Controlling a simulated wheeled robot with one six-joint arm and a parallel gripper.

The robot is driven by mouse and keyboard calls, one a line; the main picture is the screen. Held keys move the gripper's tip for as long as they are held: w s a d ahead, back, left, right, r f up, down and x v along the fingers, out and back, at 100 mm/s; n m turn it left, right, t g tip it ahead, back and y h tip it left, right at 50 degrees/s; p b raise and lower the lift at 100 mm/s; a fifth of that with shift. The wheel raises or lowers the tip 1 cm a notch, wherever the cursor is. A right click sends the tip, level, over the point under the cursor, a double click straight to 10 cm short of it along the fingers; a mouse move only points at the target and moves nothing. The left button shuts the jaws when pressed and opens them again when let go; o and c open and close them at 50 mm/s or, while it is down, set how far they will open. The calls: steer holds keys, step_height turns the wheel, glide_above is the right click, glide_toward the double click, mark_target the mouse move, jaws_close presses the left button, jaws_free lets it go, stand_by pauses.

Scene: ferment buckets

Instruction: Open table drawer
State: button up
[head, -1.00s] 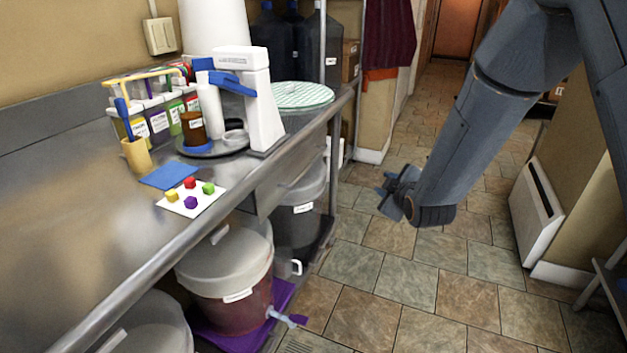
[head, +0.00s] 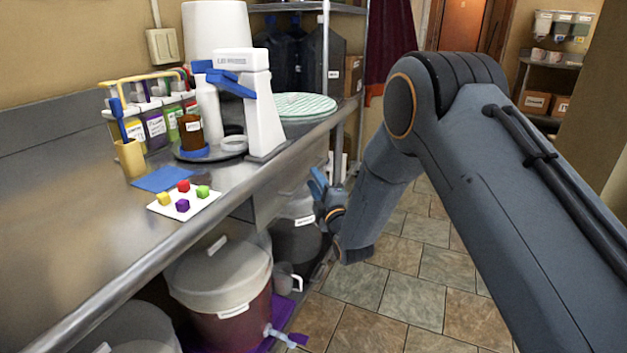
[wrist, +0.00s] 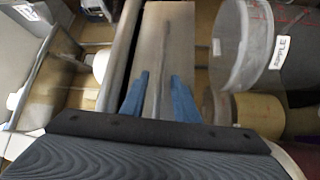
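The steel table (head: 60,215) runs along the left in the head view. Its drawer (head: 268,205) is the grey box under the top, and it looks shut. My gripper (head: 318,185) is just right of the drawer front, with blue fingers. In the wrist view my gripper (wrist: 158,98) is open, its two blue fingers apart in front of the drawer's metal front (wrist: 180,45). A long thin handle (wrist: 160,70) runs between the fingers. I cannot tell whether either finger touches it.
Lidded buckets (head: 220,275) stand under the table, close below my gripper. A white stand (head: 262,110), coloured cubes on a card (head: 184,200) and a bottle rack (head: 150,110) are on the tabletop. The tiled floor (head: 370,300) is open to the right.

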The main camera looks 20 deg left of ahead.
steer(key=shift+x, duration=0.8)
jaws_close()
steer(key=shift+d, duration=0.1)
